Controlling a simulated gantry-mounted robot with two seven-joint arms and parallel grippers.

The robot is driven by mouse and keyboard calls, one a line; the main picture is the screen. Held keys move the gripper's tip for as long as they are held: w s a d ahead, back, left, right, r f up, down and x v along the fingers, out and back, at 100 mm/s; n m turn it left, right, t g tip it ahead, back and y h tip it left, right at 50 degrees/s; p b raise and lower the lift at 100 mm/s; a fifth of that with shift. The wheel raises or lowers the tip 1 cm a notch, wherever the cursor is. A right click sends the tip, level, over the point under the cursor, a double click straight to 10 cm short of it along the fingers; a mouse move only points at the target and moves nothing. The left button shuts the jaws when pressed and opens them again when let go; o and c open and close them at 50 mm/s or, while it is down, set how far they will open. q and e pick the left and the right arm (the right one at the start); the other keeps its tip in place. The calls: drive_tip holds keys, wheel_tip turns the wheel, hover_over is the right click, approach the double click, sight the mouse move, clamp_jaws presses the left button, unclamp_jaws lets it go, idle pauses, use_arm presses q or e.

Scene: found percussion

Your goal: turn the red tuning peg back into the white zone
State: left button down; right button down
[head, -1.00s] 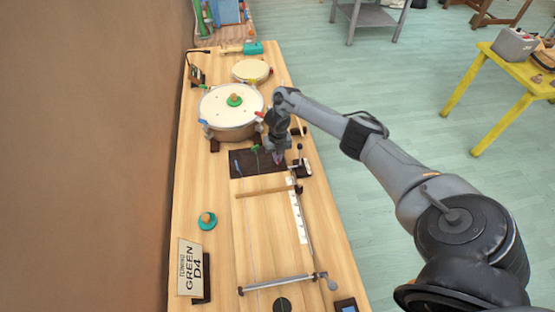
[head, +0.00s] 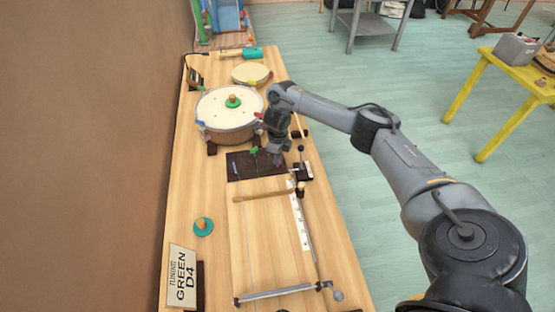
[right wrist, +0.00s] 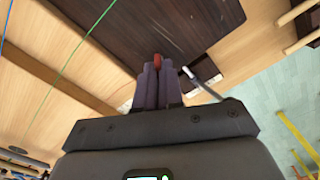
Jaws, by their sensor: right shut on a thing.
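My right gripper (head: 277,156) is over the right end of the dark peg block (head: 240,172). In the right wrist view its purple fingers (right wrist: 158,80) are closed on the red tuning peg (right wrist: 157,60), whose red tip shows between the fingertips. The dark wood of the block (right wrist: 185,25) shows beyond them. In the head view the gripper hides the red peg. A green peg (head: 254,151) stands on the block left of the gripper. I cannot make out the white zone in these frames. My left gripper is not in view.
A small black part with a lever (head: 302,171) is close to the gripper's right. Strings and a white scale strip (head: 300,220) run toward the front. A "GREEN D4" sign (head: 181,278) stands at front left.

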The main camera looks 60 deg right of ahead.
drive_tip(key=n+b, duration=0.1)
drive_tip(key=n, duration=0.5)
drive_tip(key=shift+n, duration=0.3)
drive_tip(key=n+b, duration=0.1)
drive_tip(key=n, duration=0.4)
drive_tip(key=shift+n, duration=0.3)
drive_tip(key=shift+r, duration=0.1)
drive_tip(key=c, duration=1.3)
unclamp_jaws()
wheel_tip(320, 180, up, 11)
drive_tip(key=p, duration=0.6)
